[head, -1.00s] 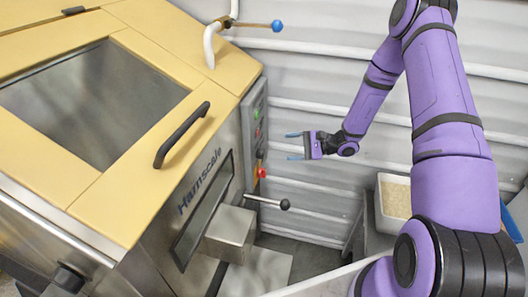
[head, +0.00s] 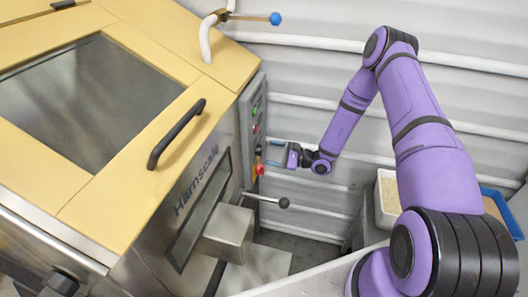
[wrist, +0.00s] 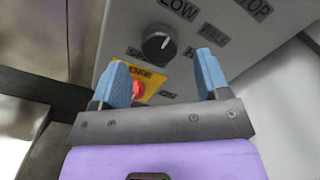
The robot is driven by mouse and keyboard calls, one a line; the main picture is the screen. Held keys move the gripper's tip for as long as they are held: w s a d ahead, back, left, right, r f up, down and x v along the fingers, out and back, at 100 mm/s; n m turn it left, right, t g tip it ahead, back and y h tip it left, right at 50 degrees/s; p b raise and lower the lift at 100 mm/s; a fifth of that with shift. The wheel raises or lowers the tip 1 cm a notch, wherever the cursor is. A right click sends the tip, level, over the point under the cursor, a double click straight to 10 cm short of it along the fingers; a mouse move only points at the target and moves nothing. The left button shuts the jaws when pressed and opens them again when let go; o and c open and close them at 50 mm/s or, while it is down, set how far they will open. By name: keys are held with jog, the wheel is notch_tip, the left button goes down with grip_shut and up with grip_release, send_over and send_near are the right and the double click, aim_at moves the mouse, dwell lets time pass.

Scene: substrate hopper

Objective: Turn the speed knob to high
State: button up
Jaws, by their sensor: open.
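The speed knob (wrist: 158,46) is a round black dial with a pale pointer mark, on the grey control panel (wrist: 215,52) in the wrist view. In the head view my gripper (head: 276,154) is close to the panel (head: 251,112), where the knob is too small to make out.
A red button on a yellow plate (wrist: 148,82) sits just by the left finger in the wrist view. A lever with a black ball (head: 283,202) sticks out below my gripper in the head view. A white bin of pale grains (head: 387,195) stands to the right.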

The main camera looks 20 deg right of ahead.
aim_at(262, 151)
jog(key=shift+x, duration=1.85)
jog(key=shift+c, duration=0.4)
jog(key=c, duration=0.8)
jog(key=shift+c, duration=0.2)
